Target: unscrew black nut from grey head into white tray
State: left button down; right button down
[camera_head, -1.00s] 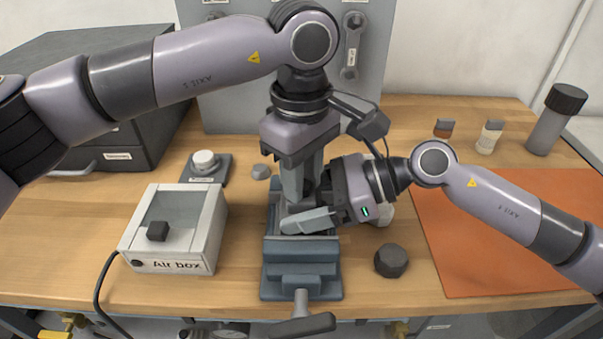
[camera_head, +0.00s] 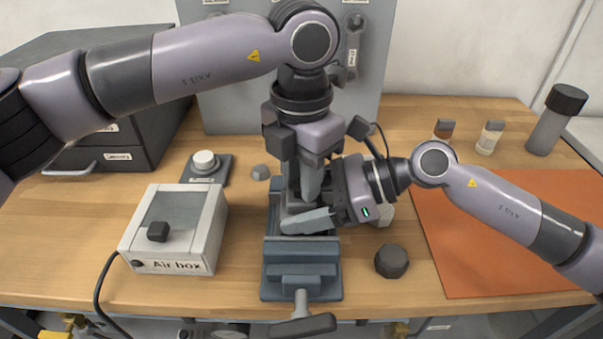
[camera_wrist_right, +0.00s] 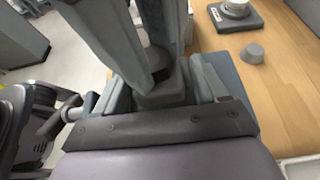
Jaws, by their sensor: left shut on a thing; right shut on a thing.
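The grey head (camera_wrist_right: 165,97) sits in the blue-grey vise (camera_head: 301,285), mostly covered by my grippers in the head view. My right gripper (camera_head: 308,219) reaches in from the right, low over the vise, and is shut on the grey head. My left gripper (camera_head: 308,192) points straight down above the head and is shut on the black nut (camera_wrist_right: 158,62), a dark piece between its fingers in the right wrist view. Whether the nut still touches the head is unclear. A pale rim, likely the white tray (camera_wrist_right: 300,168), shows at the wrist view's lower right corner.
A dark faceted knob (camera_head: 391,261) lies to the vise's right. An orange mat (camera_head: 500,250) and small bottles are farther right.

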pick_arm(q)
jog(key=shift+w+n, duration=0.1)
jog(key=shift+n, duration=0.6)
pick_arm(e)
jog(key=shift+r, duration=0.1)
pick_arm(q)
jog(key=c, duration=0.9)
grip_release()
